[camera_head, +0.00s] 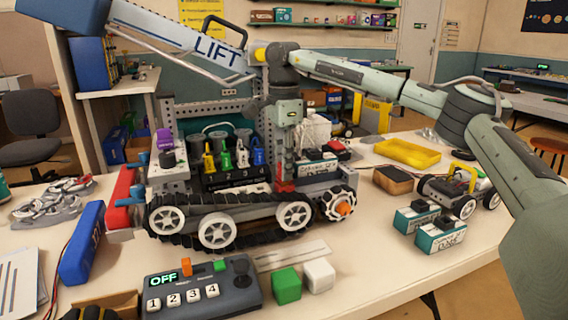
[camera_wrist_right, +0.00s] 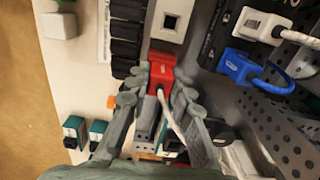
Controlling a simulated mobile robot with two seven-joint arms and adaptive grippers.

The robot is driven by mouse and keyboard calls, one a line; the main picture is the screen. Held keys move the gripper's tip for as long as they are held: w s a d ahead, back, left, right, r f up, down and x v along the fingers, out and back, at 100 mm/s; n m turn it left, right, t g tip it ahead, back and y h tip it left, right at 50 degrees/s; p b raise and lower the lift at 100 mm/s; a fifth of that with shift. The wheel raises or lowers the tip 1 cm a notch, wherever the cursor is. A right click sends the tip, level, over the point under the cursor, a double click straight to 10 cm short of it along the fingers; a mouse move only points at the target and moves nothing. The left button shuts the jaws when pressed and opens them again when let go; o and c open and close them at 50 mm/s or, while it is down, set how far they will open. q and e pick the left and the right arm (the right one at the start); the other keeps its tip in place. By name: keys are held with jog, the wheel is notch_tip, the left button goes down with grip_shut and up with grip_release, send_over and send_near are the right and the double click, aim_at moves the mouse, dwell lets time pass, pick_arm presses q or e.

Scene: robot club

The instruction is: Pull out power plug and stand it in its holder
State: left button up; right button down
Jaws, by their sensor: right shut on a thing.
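The red power plug (camera_wrist_right: 161,68) is between the fingertips of my right gripper (camera_wrist_right: 160,82) in the wrist view, with a white cable running back from it. My right gripper (camera_head: 287,172) is shut on it. In the head view, the gripper reaches down beside the tracked robot's (camera_head: 217,230) right end, and part of the red plug (camera_head: 285,186) shows below it. I cannot tell whether the plug is still seated. A pale block with a square dark hole (camera_wrist_right: 172,20) lies beyond the plug in the wrist view. My left gripper is not clearly seen.
Several coloured plugs stand in a black numbered rack (camera_head: 237,176) close to my right gripper. A controller reading OFF (camera_head: 202,291), a green cube (camera_head: 287,285) and a white cube (camera_head: 319,275) lie in front. Labelled boxes (camera_head: 441,235) stand to the right.

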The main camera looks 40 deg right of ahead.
jog(key=shift+f, duration=0.3)
dwell(0.5)
jog(key=c, duration=1.3)
grip_release()
jog(key=shift+r+p, duration=0.9)
jog(key=shift+r, duration=2.65)
